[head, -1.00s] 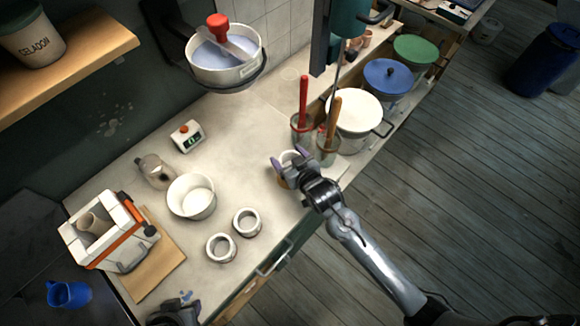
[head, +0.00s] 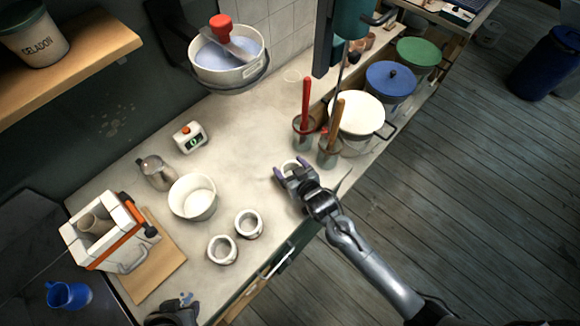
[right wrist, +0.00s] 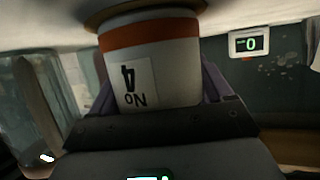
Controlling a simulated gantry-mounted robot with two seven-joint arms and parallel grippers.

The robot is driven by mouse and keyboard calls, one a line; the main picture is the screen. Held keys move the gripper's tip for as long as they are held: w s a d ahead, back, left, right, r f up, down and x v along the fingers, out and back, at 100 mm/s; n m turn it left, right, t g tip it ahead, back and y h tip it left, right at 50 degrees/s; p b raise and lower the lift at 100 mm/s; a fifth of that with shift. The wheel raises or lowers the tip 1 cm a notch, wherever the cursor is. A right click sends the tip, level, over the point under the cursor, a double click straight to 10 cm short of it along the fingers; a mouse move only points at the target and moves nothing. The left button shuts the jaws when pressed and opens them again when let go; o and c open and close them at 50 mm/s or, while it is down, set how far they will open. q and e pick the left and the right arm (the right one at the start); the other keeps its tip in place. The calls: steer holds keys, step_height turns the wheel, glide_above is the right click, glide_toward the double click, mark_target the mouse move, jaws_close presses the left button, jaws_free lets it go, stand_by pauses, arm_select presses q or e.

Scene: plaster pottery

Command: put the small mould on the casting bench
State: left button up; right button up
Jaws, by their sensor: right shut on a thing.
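My right gripper (head: 290,168) is shut on a small white cylinder with an orange band, seemingly the small mould (right wrist: 150,72). Its label reads "No 4" and shows upside down in the right wrist view.
Two small white round pots (head: 222,249) and a white bowl (head: 193,198) stand left of my right gripper. Tool jars (head: 330,152) and a white-lidded bucket (head: 357,115) stand right. An orange-strapped block mould (head: 108,232) stands far left. The bench middle is clear.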

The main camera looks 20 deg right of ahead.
arm_select(q)
steer(key=shift+d, duration=0.1)
arm_select(e)
steer(key=o, duration=1.1)
steer(key=shift+s+r, duration=0.1)
steer(key=shift+r, duration=0.1)
arm_select(q)
steer(key=shift+r, duration=0.1)
arm_select(e)
steer(key=shift+s+r, duration=0.15)
steer(key=shift+s, duration=0.15)
arm_select(q)
steer(key=shift+r+p, duration=0.3)
steer(key=shift+p, duration=0.15)
arm_select(e)
steer(key=s+d+r+g, duration=0.1)
steer(key=s+d+g, duration=0.1)
steer(key=s, duration=0.7)
steer(key=s+d+r+g+h, duration=0.1)
steer(key=s+g, duration=0.3)
steer(key=s, duration=0.6)
steer(key=s+d+r+g, duration=0.2)
steer(key=s+d+g, duration=0.1)
steer(key=s, duration=0.6)
steer(key=shift+s+r+g+h, duration=0.15)
steer(key=shift+r+g+h, duration=0.15)
steer(key=shift+g, duration=0.1)
arm_select(q)
steer(key=shift+r, duration=0.1)
